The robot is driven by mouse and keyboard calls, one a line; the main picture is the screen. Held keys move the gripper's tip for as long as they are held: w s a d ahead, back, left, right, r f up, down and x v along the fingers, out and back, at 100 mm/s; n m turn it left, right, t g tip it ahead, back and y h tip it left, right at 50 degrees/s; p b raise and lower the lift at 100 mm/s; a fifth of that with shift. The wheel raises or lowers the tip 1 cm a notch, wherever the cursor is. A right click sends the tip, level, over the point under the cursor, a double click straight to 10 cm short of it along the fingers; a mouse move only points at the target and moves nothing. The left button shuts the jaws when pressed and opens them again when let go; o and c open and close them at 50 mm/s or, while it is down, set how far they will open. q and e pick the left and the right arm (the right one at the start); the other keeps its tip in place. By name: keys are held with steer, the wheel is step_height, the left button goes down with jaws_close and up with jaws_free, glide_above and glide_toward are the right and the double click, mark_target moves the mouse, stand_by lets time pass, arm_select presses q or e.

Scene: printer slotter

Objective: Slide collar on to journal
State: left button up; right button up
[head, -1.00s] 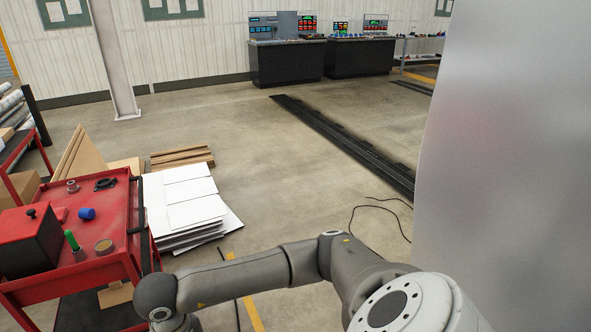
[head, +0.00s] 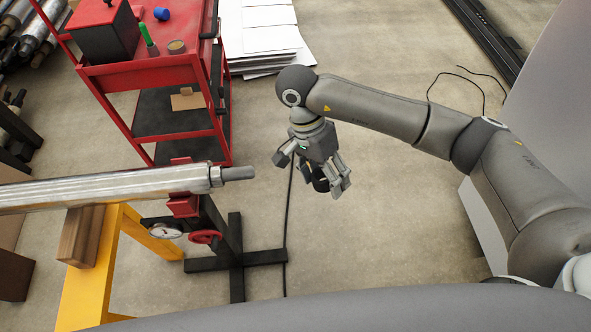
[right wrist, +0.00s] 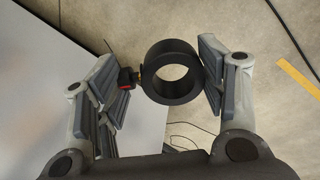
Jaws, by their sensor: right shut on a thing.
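The collar (right wrist: 183,96) is a thick black ring with a small knob on its left side. It sits between the fingers of my right gripper (right wrist: 165,68), its round hole facing the wrist camera. In the head view my right gripper (head: 325,172) points down with the dark collar (head: 321,184) partly hidden by the fingers. The silver roller (head: 120,187) lies roughly level from the left. Its narrow grey end, the journal (head: 238,173), is bare. The gripper and collar are to the right of the journal's tip, apart from it. My left gripper is not in view.
A yellow frame (head: 90,275) is at lower left. A red cart (head: 150,74) stands behind.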

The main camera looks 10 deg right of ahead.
arm_select(q)
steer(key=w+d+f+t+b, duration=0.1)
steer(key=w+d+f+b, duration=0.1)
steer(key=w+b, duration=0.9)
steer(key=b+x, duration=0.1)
steer(key=b, duration=0.4)
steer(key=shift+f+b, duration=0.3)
steer(key=shift+b, duration=0.1)
arm_select(e)
steer(key=w+a+f+m+t+y, duration=0.1)
steer(key=w+a+m+y, duration=0.2)
steer(key=m+y, duration=0.7)
steer(key=w+a+f+m+t+y, duration=0.2)
steer(key=m+y, duration=0.8)
steer(key=m, duration=0.6)
steer(key=shift+w+a+f+y, duration=0.3)
steer(key=shift+w+a+y, duration=0.1)
steer(key=shift+w+a, duration=0.15)
steer(key=shift+w+d, duration=0.1)
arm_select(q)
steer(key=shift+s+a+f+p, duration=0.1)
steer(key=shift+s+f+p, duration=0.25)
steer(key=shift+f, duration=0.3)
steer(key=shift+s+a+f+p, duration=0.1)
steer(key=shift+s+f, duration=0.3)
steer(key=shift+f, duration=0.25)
arm_select(e)
steer(key=shift+a, duration=2.35)
